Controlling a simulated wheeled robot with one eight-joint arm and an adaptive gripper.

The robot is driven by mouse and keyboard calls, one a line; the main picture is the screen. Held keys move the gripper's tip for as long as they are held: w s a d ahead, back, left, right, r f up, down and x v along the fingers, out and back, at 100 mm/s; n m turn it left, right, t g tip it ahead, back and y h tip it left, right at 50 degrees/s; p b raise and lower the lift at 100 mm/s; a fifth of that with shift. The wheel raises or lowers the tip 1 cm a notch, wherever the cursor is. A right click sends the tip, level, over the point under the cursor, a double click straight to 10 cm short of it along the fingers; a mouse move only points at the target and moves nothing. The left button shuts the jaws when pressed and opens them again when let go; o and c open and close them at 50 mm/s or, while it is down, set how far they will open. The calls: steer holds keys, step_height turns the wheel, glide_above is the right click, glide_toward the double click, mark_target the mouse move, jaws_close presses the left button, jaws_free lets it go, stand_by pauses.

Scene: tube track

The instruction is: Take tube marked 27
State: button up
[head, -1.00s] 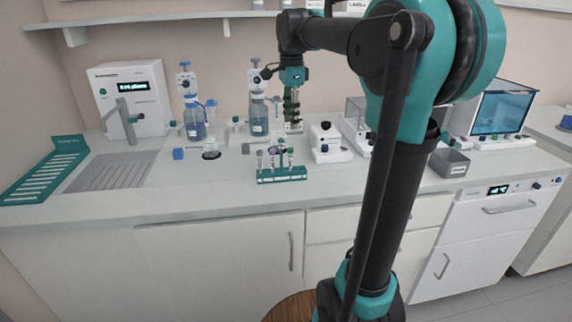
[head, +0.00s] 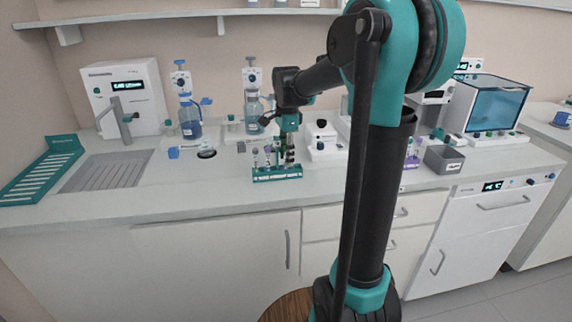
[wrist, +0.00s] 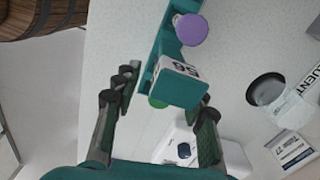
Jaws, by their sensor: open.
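The teal tube rack (head: 277,174) stands on the counter, with several upright tubes in it. My gripper (head: 289,158) points down over the rack's right part. In the wrist view my gripper (wrist: 160,95) is open, one finger on each side of a teal-bodied block with a white face (wrist: 180,72); its digits look like 56, not certain. A green cap (wrist: 157,102) is partly hidden behind this block, between the fingers. A purple-capped tube (wrist: 190,28) is farther up, outside the fingers. I cannot read a 27 on any tube.
A printed card (wrist: 296,150) and a dark-topped round item (wrist: 266,89) lie beside the rack. A white device (head: 322,140) stands close right of the gripper; blue bottles (head: 190,122) stand behind left. The counter in front is clear.

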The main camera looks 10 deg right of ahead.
steer(key=shift+f, duration=0.65)
jaws_close()
steer(key=shift+r, duration=0.1)
step_height(320, 180, up, 20)
stand_by(0.7)
